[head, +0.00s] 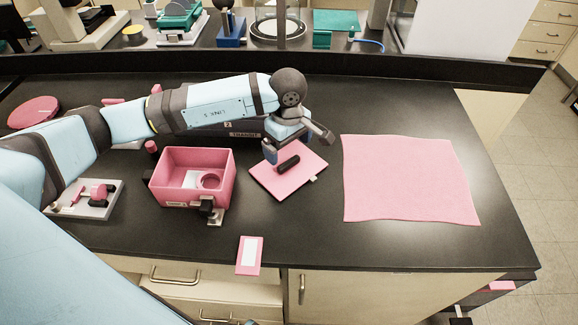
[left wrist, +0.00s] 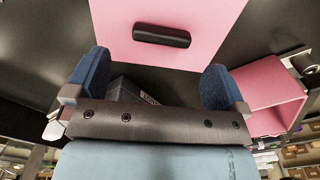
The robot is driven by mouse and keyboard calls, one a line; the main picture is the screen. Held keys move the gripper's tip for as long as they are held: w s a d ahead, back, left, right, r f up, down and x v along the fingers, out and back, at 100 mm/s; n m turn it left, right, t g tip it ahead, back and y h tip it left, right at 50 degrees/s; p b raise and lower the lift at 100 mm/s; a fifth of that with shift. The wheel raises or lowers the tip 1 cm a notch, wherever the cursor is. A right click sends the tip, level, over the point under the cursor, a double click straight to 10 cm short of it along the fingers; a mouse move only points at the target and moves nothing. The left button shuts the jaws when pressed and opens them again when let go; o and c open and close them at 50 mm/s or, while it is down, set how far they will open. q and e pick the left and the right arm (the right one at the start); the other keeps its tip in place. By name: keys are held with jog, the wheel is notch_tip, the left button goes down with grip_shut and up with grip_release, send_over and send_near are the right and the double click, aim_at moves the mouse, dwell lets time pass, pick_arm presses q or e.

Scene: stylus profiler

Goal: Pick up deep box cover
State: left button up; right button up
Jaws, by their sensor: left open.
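The deep box cover (head: 284,184) is a flat pink square plate with a black bar handle (head: 288,164). It lies on the black bench to the right of the open pink deep box (head: 192,193). In the left wrist view the cover (left wrist: 205,40) and its handle (left wrist: 162,36) are ahead of the fingers, and part of the pink box (left wrist: 268,90) is at the right. My left gripper (head: 299,146) is open and empty at the cover's far side, with its fingers (left wrist: 158,70) apart and not around the handle. My right gripper is not in view.
A pink cloth (head: 410,180) lies to the right. A pink card with a white label (head: 249,255) lies at the front edge. A small fixture plate (head: 85,210) is at left. A dark case (head: 243,134) stands behind the cover. Free bench lies between box, card and cloth.

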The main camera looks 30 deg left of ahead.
aim_at(289, 162)
pick_arm(q)
jog(key=f, duration=0.2)
jog(key=f+p, duration=0.1)
jog(key=f, duration=0.2)
jog(key=shift+s+d+f, duration=0.1)
jog(key=shift+s+d, duration=0.05)
jog(key=shift+d, duration=0.05)
jog(key=c, duration=1)
jog(key=shift+o, duration=0.2)
notch_tip(289, 162, up, 20)
jog(key=b, duration=0.1)
jog(key=shift+b, duration=0.4)
